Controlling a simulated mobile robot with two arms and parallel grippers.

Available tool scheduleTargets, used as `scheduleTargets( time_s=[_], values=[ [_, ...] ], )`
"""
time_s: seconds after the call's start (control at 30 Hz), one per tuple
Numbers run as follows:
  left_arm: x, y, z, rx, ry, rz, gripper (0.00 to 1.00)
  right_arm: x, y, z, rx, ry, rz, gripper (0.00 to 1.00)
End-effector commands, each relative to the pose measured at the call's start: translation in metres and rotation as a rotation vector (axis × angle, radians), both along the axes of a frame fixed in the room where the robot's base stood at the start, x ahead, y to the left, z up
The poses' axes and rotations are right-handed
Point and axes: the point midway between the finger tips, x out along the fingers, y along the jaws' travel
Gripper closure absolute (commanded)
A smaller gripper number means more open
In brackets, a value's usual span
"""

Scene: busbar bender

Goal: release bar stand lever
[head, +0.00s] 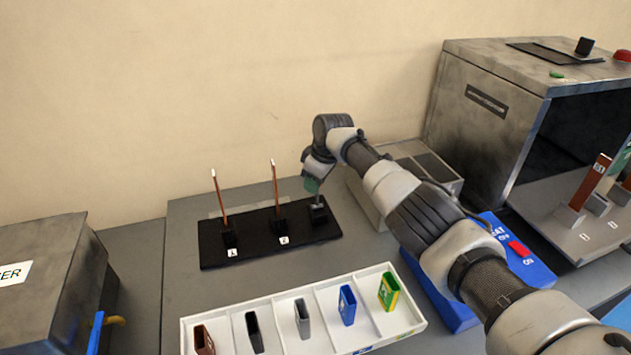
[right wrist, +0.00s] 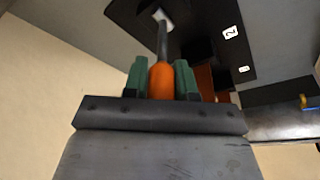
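The black bar stand (head: 262,240) lies on the grey table in the head view, with two upright copper bars in its holders. Its lever (head: 317,198) rises at the right end; in the right wrist view, the lever's orange handle (right wrist: 162,82) and dark rod run up to the stand's black base (right wrist: 205,40). My right gripper (head: 312,186) is at the lever's top; in the right wrist view its green fingers (right wrist: 161,80) press close on both sides of the orange handle, with no clear gap. My left gripper is not in view.
A white compartment tray (head: 232,316) with several coloured pieces lies in front of the stand. A blue box with a red switch (head: 519,249) and a grey box (head: 436,169) sit beside my arm. A large metal machine (head: 480,135) stands right, another grey box (head: 50,270) left.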

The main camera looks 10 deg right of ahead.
Motion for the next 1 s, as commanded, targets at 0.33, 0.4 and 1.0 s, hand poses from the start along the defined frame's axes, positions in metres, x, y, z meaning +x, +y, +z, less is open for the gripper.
scheduleTargets(
  time_s=[0.33, 0.4, 1.0],
  values=[
    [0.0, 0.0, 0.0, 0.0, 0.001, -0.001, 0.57, 0.0, 0.0, 0.0, 0.001, -0.001, 0.0, 0.5],
    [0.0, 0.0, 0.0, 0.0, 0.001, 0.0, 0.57, 0.0, 0.0, 0.001, 0.001, -0.001, 0.0, 0.5],
    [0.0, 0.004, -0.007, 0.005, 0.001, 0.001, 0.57, -0.015, -0.018, 0.086, 0.001, -0.004, 0.0, 0.5]
  ],
)
